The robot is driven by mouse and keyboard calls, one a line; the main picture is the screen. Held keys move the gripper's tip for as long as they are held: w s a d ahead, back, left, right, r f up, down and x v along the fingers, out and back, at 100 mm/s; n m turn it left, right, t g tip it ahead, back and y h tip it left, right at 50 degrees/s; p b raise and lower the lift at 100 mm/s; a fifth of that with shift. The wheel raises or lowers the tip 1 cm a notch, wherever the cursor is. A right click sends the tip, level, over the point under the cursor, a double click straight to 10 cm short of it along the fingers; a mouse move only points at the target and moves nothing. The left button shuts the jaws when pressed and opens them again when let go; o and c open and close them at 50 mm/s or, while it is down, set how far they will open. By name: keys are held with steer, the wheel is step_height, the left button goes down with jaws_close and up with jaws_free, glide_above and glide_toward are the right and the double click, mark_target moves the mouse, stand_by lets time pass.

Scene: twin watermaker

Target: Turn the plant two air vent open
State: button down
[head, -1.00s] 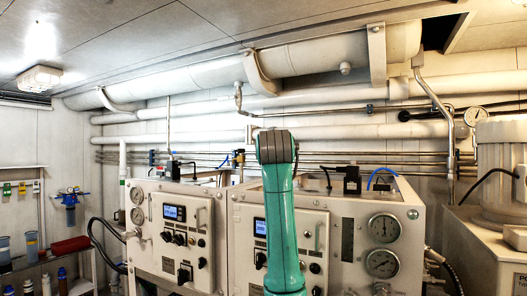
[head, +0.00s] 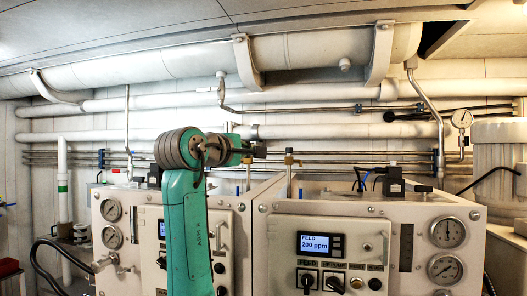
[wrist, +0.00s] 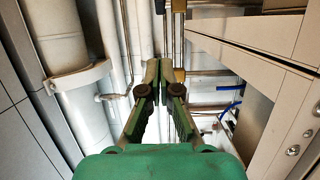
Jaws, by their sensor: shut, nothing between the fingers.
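Two white cabinets with gauges and displays stand side by side in the head view, the left one (head: 137,226) partly behind my arm and the right one (head: 350,215) with a lit "FEED 200 ppm" display. No label shows which is plant two. A small brass fitting (head: 290,159) stands above the right cabinet's left edge; I cannot tell whether it is the air vent, or its position. My gripper (head: 262,151) is above and behind the cabinet fronts, left of that fitting. In the wrist view my gripper (wrist: 160,68) is shut and empty, with brass-coloured parts (wrist: 179,75) just beyond the fingertips.
Large white pipes (head: 300,50) run along the wall above, with thinner steel pipes (head: 340,155) below. A black fitting with a blue hose (head: 392,182) sits on the right cabinet top. A white tank (head: 498,150) stands at the right.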

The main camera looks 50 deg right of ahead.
glide_toward(287, 150)
steer(key=w+d, duration=0.2)
steer(key=w, duration=0.1)
steer(key=shift+s+d, duration=0.35)
steer(key=shift+d, duration=0.3)
steer(key=shift+s+d, duration=0.35)
steer(key=shift+d, duration=0.35)
steer(key=shift+s+d, duration=0.4)
steer(key=shift+d, duration=0.25)
